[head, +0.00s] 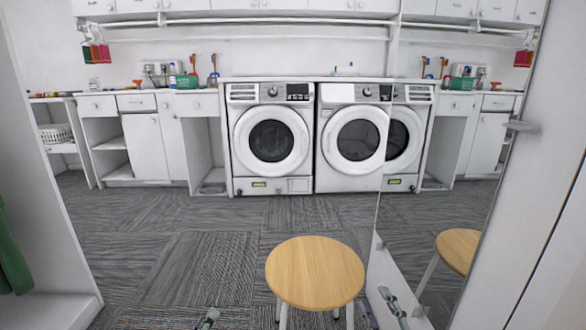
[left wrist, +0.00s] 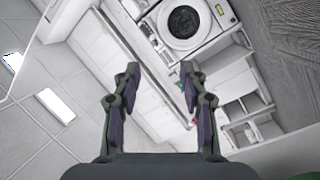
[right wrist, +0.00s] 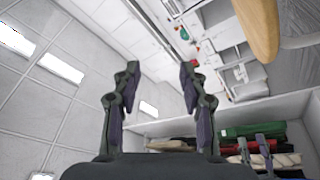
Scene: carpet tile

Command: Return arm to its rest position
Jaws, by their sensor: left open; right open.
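The tip of my left gripper (head: 208,318) shows at the bottom edge of the head view, left of the round wooden stool. In the left wrist view my left gripper (left wrist: 160,75) has its fingers spread apart with nothing between them. The tip of my right gripper (head: 369,314) shows at the bottom of the head view, just right of the stool, beside the mirror. In the right wrist view my right gripper (right wrist: 158,75) is also spread open and empty. Most of both arms is out of the head view.
A wooden stool (head: 315,272) stands close in front. A tall mirror (head: 440,240) rises at the right and reflects the room. Washing machines (head: 270,145) and white cabinets line the far wall. Folded cloths (right wrist: 255,130) lie on a shelf. Carpet at the left middle is clear.

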